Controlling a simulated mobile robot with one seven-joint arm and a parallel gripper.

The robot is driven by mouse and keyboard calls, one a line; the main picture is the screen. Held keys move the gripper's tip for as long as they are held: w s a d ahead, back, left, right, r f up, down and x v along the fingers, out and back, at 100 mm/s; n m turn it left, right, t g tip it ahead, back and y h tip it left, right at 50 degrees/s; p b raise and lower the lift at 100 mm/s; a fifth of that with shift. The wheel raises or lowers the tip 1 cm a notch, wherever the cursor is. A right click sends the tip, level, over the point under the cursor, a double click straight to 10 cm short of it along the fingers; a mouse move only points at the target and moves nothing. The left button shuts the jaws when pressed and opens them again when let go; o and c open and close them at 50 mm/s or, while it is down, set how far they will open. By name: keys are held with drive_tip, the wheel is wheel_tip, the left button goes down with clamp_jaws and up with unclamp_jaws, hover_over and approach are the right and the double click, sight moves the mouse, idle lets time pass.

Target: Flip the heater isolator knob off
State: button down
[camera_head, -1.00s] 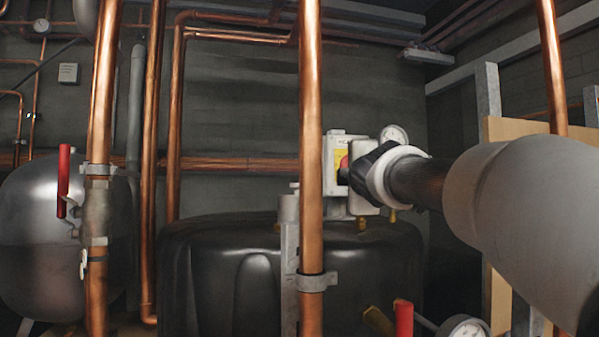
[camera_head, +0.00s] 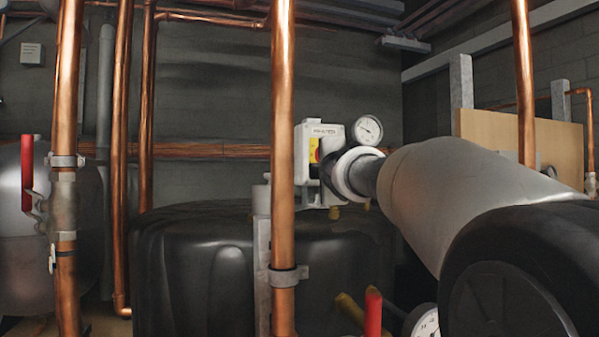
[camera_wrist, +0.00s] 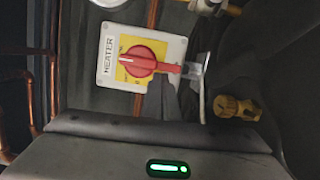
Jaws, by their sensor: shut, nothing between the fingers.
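The heater isolator is a white box (camera_wrist: 107,83) with a HEATER label and a yellow plate (camera_wrist: 128,42). Its red knob (camera_wrist: 143,61) lies lengthwise in the wrist view, with its pale mark toward the label. In the head view, the isolator (camera_head: 303,150) stands beyond the front copper pipe, its red knob (camera_head: 320,149) partly covered by my wrist. My gripper (camera_wrist: 166,92) is shut and empty. Its dark fingers show just below the knob's right part in the wrist view; whether they touch it is unclear. In the head view the fingers are mostly hidden.
A round gauge (camera_head: 367,130) sits close right of the isolator. A vertical copper pipe (camera_head: 283,200) stands left of my arm. A black tank (camera_head: 200,255) lies below. A red lever (camera_head: 373,312) and a brass fitting (camera_wrist: 238,107) are nearby.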

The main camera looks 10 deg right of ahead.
drive_tip(key=shift+d+f+n+b, duration=0.25)
drive_tip(key=shift+n+b, duration=0.2)
drive_tip(key=shift+n, duration=0.15)
drive_tip(key=shift+w+d+f+n+t+b, duration=0.1)
drive_tip(key=shift+d+f+n+t+b, duration=0.1)
drive_tip(key=shift+d+n+b, duration=0.3)
drive_tip(key=shift+d+f+n+t+b, duration=0.1)
drive_tip(key=shift+d+n+t+b, duration=0.1)
drive_tip(key=shift+n+b, duration=0.5)
drive_tip(key=n, duration=0.1)
drive_tip(key=d+n+b, duration=0.1)
drive_tip(key=n, duration=0.1)
drive_tip(key=n+y, duration=0.1)
drive_tip(key=shift+w+d+t+b, duration=0.15)
drive_tip(key=shift+d+t+b, duration=0.1)
drive_tip(key=shift+t+b, duration=0.15)
drive_tip(key=shift+w+d+r+n+t+y+b, duration=0.15)
drive_tip(key=shift+d+r+n+y+b, duration=0.4)
drive_tip(key=shift+n, duration=1.65)
drive_tip(key=shift+w+d+r+n+t+y+b, duration=0.15)
drive_tip(key=shift+d+n+y+b, duration=0.5)
drive_tip(key=shift+n, duration=1.55)
drive_tip(key=shift+w+d+r+n+y+b, duration=0.1)
drive_tip(key=shift+d+r+n+y+b, duration=0.55)
drive_tip(key=shift+n, duration=1.55)
drive_tip(key=shift+a+f+y, duration=0.2)
drive_tip(key=shift+a+y, duration=0.05)
drive_tip(key=shift+y, duration=0.1)
drive_tip(key=shift+s+f, duration=0.1)
drive_tip(key=shift+s, duration=0.05)
